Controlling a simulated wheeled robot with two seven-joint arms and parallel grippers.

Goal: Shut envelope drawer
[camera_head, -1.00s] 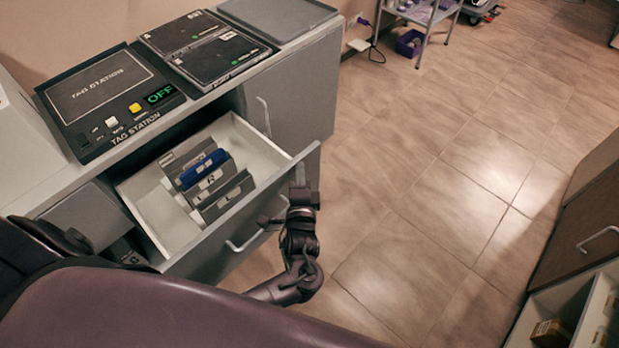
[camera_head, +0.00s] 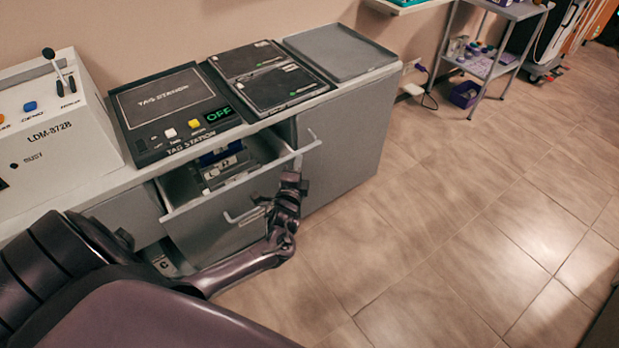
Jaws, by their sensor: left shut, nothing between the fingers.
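The envelope drawer (camera_head: 228,211) is a grey drawer with a bar handle, in the cabinet under the tag station. It stands partly open. Inside it, grey dividers with letter labels (camera_head: 222,168) and a blue item (camera_head: 217,154) show, partly under the worktop edge. My left gripper (camera_head: 291,182) is shut and empty at the right end of the drawer front, close against it; I cannot tell whether it touches. My left arm hides part of the drawer front and handle. My right gripper is not in view.
The tag station (camera_head: 165,105) reads OFF on the worktop, beside two black pads (camera_head: 265,75) and a grey tray (camera_head: 340,52). A white LDM-872B machine (camera_head: 50,125) stands at left. A closed cabinet door (camera_head: 350,140) is right of the drawer. Floor (camera_head: 440,220) at right is clear.

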